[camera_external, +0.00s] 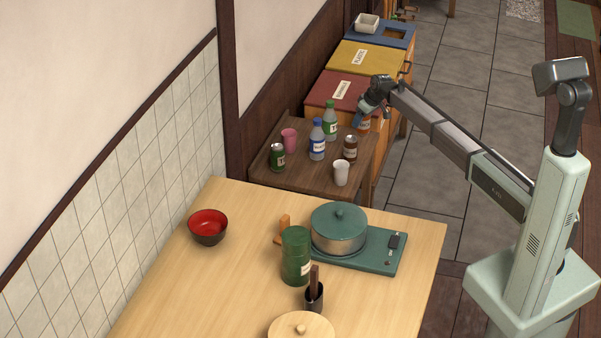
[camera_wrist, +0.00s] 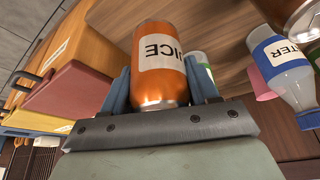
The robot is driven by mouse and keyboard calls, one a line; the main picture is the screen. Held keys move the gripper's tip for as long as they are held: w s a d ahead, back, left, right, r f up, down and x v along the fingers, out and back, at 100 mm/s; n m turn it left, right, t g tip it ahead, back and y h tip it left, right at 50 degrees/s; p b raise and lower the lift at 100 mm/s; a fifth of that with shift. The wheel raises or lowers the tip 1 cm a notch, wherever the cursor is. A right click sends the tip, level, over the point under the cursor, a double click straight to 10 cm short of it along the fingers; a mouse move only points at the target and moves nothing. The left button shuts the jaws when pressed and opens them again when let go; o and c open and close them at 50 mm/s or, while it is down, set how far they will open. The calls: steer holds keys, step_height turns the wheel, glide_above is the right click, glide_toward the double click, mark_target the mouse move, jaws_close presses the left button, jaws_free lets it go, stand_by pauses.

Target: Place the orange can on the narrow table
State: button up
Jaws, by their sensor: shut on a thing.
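The orange can (camera_external: 363,126), with a white label reading "JUICE" in the wrist view (camera_wrist: 160,60), is between the blue fingers of my gripper (camera_wrist: 160,90). My gripper (camera_external: 361,117) is shut on it. The narrow table (camera_external: 300,180) is the dark brown wooden one against the wall. In the outside view the can shows at the table's back right corner. In the wrist view the brown top (camera_wrist: 222,35) lies behind the can. I cannot tell whether the can touches the top; the arm partly hides it in the outside view.
On the narrow table stand a blue-labelled water bottle (camera_external: 317,142), a green bottle (camera_external: 330,122), a pink cup (camera_external: 289,140), a dark green can (camera_external: 277,158), a brown container (camera_external: 350,148) and a white cup (camera_external: 341,173). Red (camera_external: 340,88) and yellow (camera_external: 362,58) bins stand behind.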

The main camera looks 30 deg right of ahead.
mark_target(362, 127)
steer(key=shift+f, duration=2)
steer(key=shift+f, duration=0.1)
steer(key=o, duration=1)
steer(key=shift+o, duration=0.2)
steer(key=v, duration=1.2)
